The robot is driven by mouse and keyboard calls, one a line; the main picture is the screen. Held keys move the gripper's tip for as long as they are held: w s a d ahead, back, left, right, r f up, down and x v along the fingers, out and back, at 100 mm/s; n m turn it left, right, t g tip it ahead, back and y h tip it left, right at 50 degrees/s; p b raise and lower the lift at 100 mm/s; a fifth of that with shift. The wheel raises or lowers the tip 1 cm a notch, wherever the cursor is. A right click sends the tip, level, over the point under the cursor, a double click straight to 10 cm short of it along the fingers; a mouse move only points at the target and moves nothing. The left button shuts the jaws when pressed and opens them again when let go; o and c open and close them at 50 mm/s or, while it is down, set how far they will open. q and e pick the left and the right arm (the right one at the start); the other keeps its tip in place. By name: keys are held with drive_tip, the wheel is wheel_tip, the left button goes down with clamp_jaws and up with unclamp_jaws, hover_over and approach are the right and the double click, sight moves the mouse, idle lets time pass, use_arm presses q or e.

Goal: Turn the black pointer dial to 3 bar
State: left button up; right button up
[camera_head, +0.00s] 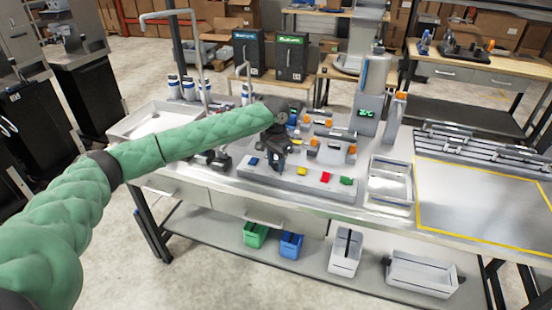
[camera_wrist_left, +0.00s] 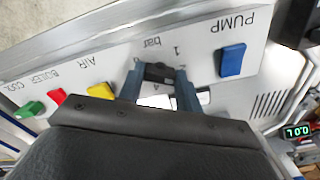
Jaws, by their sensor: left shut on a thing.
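The black pointer dial (camera_wrist_left: 158,72) is on the sloped grey control panel (camera_head: 265,180), between the blue PUMP switch (camera_wrist_left: 232,60) and the yellow AIR switch (camera_wrist_left: 103,91). In the wrist view, where the lettering is upside down, "bar" and the numerals 1 and 4 show around it. My left gripper (camera_wrist_left: 161,74) is shut on the dial, one blue finger on each side. Which numeral the pointer faces I cannot tell. In the head view my left gripper (camera_head: 276,168) reaches down to the panel and hides the dial. My right gripper is in neither view.
A red switch (camera_head: 325,177) and a green switch (camera_head: 347,181) are on the same panel, right of the yellow one. A metal tray (camera_head: 389,201) stands right of the panel. Dispensers with orange parts (camera_head: 327,150) stand behind. A yellow-bordered area (camera_head: 480,200) at the right is clear.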

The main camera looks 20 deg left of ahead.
use_arm(q)
drive_tip(key=m+p, duration=0.3)
drive_tip(key=m, duration=0.2)
drive_tip(key=shift+r, duration=0.15)
drive_tip(key=shift+w+m+p, duration=0.1)
drive_tip(key=shift+m+p, duration=0.25)
drive_tip(key=shift+m, duration=0.75)
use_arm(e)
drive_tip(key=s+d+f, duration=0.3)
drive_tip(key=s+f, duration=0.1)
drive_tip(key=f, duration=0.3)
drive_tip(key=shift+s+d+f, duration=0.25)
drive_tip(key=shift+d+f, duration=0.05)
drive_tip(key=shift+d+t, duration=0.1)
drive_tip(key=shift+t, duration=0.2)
use_arm(q)
drive_tip(key=o, duration=1)
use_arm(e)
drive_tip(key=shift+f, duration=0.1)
